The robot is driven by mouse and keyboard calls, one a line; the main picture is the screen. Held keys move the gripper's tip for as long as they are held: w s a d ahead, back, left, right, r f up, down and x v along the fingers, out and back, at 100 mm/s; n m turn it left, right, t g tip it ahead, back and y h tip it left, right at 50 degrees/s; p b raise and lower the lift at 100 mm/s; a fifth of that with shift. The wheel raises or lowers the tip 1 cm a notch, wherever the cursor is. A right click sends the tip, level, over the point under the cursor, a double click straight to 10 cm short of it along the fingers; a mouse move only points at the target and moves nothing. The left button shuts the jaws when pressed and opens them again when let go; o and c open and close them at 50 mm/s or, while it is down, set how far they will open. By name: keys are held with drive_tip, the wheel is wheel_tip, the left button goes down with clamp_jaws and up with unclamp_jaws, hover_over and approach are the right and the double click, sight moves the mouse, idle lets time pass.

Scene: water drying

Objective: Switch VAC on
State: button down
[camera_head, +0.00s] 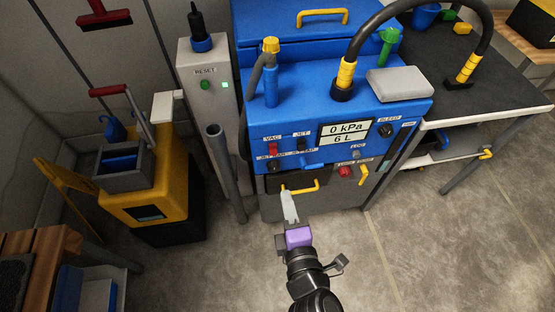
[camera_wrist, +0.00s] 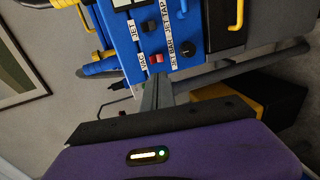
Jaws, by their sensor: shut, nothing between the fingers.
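The blue machine (camera_head: 340,115) carries a front panel with a red rocker switch (camera_head: 272,149) under the VAC label. The red VAC switch also shows in the wrist view (camera_wrist: 156,58), just beyond my fingertips. The black JET switch (camera_head: 301,143) sits to its right in the head view. My gripper (camera_head: 286,192) is shut and empty, in front of and below the panel in the head view. In the wrist view the closed fingers (camera_wrist: 156,88) point toward the VAC switch, apparently apart from it. The switch's exact tilt is too small to tell.
A black knob (camera_head: 273,166) sits below the VAC switch. The panel display (camera_head: 346,132) reads 0 kPa and 6 L. A grey pipe (camera_head: 225,170) and yellow mop bucket (camera_head: 150,205) stand left. Floor at the right is clear.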

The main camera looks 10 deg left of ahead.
sight(275, 154)
drive_tip(key=x, duration=1.4)
drive_tip(key=shift+s, duration=0.1)
drive_tip(key=shift+f+b, duration=0.15)
drive_tip(key=shift+b, duration=0.15)
